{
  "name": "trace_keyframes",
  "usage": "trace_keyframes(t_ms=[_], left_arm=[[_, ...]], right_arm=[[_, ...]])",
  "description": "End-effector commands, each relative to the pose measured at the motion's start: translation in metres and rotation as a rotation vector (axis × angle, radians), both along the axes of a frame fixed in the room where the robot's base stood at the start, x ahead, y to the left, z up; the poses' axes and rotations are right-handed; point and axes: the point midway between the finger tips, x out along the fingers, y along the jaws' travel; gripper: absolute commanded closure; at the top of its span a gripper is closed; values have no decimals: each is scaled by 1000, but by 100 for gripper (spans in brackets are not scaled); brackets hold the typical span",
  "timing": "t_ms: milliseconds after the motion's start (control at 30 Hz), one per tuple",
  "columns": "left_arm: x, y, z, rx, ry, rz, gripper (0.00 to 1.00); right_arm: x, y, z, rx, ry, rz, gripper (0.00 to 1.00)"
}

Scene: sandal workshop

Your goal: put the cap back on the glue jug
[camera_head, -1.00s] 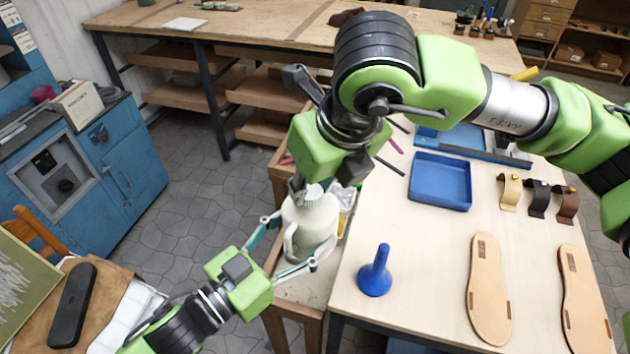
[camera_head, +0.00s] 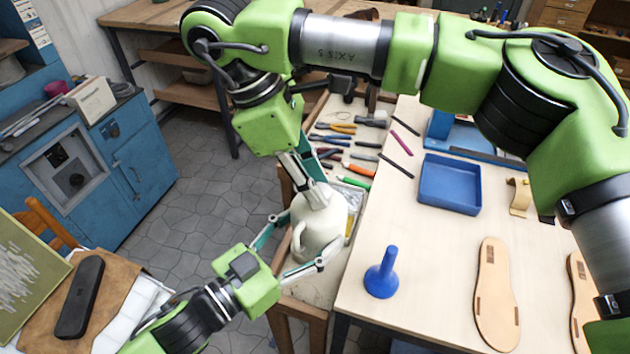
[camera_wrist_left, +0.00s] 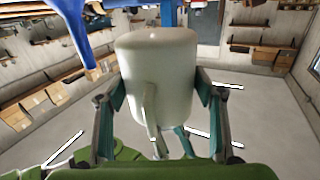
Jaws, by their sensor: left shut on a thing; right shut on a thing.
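My left gripper (camera_head: 298,243) is shut around the jug's body, one finger on each side.
A blue funnel (camera_head: 382,274) stands on the pale table just right of the jug. Pliers and other hand tools (camera_head: 345,140) lie behind the jug. A blue tray (camera_head: 450,184) and a sandal sole (camera_head: 496,295) lie farther right. My right arm spans the top.

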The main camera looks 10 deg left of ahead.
Motion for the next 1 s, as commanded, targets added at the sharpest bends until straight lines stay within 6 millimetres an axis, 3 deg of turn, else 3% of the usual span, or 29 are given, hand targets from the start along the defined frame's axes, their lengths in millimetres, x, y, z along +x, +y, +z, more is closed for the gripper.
trace_keyframes(t_ms=[367, 400, 433, 767, 1000], left_arm=[[-1, -1, 2, -2, -4, -4, 98], [-1, -1, 2, -3, -3, -4, 98], [-1, -1, 2, -3, -3, -4, 98], [0, -1, 1, -2, -2, -2, 98], [0, 0, 1, -2, -2, -1, 98]], right_arm=[[2, 0, 1, 3, -5, -73, 82], [2, 0, 1, 3, -5, -73, 63], [2, 0, 0, 3, -5, -72, 57], [1, 0, 1, 2, -4, -70, 57], [2, 0, 30, 1, -8, -70, 57]])
